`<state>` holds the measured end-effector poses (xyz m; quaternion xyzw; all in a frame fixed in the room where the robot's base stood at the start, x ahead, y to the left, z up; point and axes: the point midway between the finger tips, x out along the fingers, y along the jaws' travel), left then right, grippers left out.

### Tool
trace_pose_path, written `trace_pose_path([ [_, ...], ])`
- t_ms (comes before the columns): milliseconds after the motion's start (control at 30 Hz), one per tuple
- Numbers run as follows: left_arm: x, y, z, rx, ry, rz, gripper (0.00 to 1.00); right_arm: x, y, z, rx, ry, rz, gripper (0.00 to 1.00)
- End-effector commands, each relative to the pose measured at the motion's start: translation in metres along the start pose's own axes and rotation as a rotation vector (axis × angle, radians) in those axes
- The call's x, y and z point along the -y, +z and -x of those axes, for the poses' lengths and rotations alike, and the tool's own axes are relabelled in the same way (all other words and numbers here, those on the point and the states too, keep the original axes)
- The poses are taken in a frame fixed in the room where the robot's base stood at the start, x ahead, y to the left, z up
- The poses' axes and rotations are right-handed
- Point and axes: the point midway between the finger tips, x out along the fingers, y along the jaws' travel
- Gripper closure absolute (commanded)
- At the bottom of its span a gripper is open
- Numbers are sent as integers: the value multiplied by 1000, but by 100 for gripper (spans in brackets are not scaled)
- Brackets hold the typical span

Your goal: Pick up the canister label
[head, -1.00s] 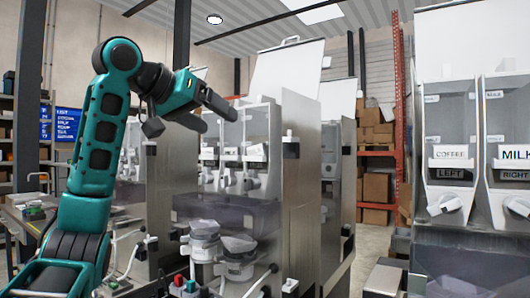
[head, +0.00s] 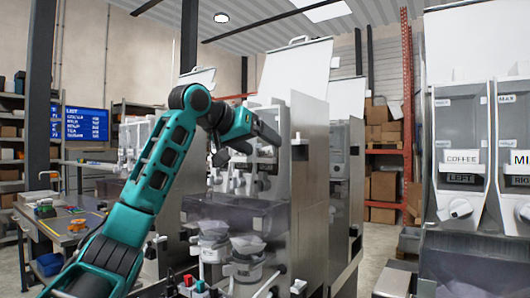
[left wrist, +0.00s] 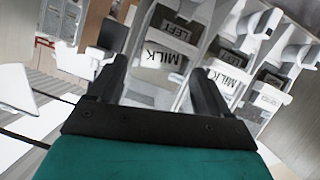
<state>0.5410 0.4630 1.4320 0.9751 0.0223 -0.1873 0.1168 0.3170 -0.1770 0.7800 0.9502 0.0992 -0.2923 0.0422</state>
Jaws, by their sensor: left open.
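My left gripper (head: 274,134) reaches right, in front of the middle dispenser. It also shows in the left wrist view (left wrist: 158,68), open, with nothing held between its fingers. The gap between fingers and label cannot be told. A second MILK label (left wrist: 229,77) and a smaller white label (left wrist: 265,99) are to the right. In the head view, a COFFEE label (head: 461,157) is on the right-hand dispenser. My right gripper is not in view.
The middle dispenser's steel side (head: 309,190) stands right of my gripper. Clear containers (head: 247,262) sit below its canisters. A workbench (head: 65,230) with small items is at left. Boxes on an orange rack (head: 382,130) are behind.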

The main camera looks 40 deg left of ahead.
Motion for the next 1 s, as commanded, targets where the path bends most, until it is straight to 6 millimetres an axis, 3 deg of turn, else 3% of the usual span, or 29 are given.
trace_pose_path([
  [133, 0, 1, -1, 4, 0, -1, 21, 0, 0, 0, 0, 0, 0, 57],
  [900, -1, 1, 0, 2, 1, -1, 95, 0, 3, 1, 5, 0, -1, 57],
  [1000, -1, 1, 0, 2, 1, -1, 100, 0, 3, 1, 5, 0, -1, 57],
])
